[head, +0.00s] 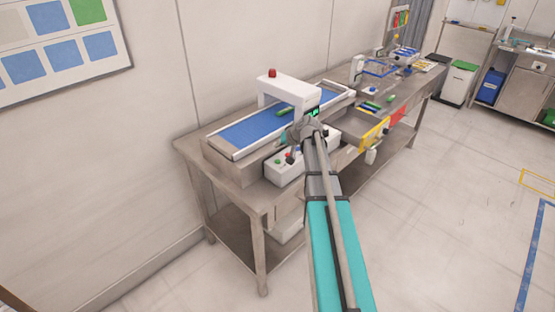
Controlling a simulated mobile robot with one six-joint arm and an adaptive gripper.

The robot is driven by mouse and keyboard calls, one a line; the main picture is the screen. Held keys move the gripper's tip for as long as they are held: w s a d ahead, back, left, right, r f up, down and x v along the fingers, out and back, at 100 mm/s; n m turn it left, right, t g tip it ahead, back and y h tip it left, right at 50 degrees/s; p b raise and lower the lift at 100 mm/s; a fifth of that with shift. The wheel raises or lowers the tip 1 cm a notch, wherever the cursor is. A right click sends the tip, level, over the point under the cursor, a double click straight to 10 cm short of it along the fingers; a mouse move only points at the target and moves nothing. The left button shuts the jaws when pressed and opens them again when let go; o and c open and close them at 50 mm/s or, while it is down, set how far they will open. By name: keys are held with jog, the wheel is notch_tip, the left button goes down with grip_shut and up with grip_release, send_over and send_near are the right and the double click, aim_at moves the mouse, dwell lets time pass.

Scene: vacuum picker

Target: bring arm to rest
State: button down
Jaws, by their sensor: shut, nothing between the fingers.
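My arm reaches from the bottom of the head view up over the near side of the steel bench (192,150). Its wrist is in front of the conveyor. My gripper (291,156) is small and dark at the arm's end, above the white control box (285,172). It looks shut and empty. Its fingertips are too small to make out well, and I cannot tell whether they touch the box. The wrist hides part of the bench behind it.
A blue conveyor (245,130) passes under a white arch (288,88) with a red light. A green item lies on the belt. The floor (450,210) to the right is clear.

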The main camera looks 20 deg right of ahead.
dwell(0.8)
jog(key=s+a+f+n+g+h, duration=0.2)
jog(key=s+a+g, duration=0.2)
jog(key=s+a, duration=0.7)
jog(key=s+a+f+n+g+h, duration=0.1)
jog(key=s+a+f+g+h, duration=0.1)
jog(key=s+a, duration=0.9)
jog(key=s+f+g, duration=0.1)
jog(key=s+g, duration=0.1)
jog(key=s, duration=0.1)
jog(key=shift+s+a+f+n, duration=0.2)
jog(key=shift+a+f+n, duration=0.15)
jog(key=shift+a+n, duration=0.05)
jog(key=shift+a, duration=0.1)
